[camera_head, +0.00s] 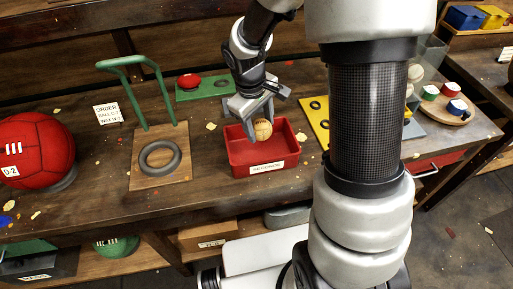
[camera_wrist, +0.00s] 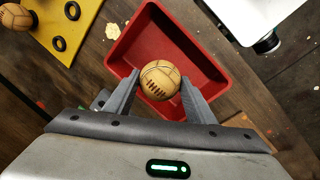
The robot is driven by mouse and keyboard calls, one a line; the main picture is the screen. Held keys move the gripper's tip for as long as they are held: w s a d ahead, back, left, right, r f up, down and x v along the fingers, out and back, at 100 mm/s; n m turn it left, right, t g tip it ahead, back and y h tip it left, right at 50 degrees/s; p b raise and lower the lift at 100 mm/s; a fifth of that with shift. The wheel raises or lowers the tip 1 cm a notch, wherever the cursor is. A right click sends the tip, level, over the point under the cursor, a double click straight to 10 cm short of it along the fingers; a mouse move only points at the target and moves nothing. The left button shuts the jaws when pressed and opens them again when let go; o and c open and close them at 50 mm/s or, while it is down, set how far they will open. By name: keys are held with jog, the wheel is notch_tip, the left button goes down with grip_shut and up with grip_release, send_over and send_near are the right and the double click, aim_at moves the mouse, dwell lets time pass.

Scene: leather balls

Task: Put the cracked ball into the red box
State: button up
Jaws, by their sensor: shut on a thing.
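A tan ball (camera_head: 262,130) with dark stitching, which I take for the cracked ball, is held in my gripper (camera_head: 254,117). In the wrist view, the ball (camera_wrist: 160,78) sits between the two fingertips of my gripper (camera_wrist: 159,84), which is shut on it. I cannot make out a crack on it. The red box (camera_head: 262,171) has a white label on its front wall. The ball is over the red box, and the box (camera_wrist: 122,50) shows behind the ball in the wrist view. I cannot tell the exact height of the ball above the box floor.
A large red ball (camera_head: 36,150) rests on a ring at the left. A wooden board (camera_head: 160,184) carries a black ring and a green frame. A green mat (camera_head: 205,92) with a red ball lies behind. A yellow board (camera_head: 314,118) with rings is right of the box.

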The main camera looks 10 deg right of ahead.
notch_tip(320, 180, down, 8)
jog(key=shift+r+b, duration=0.2)
jog(key=shift+b, duration=0.2)
jog(key=shift+f, duration=0.15)
jog(key=o, duration=1.1)
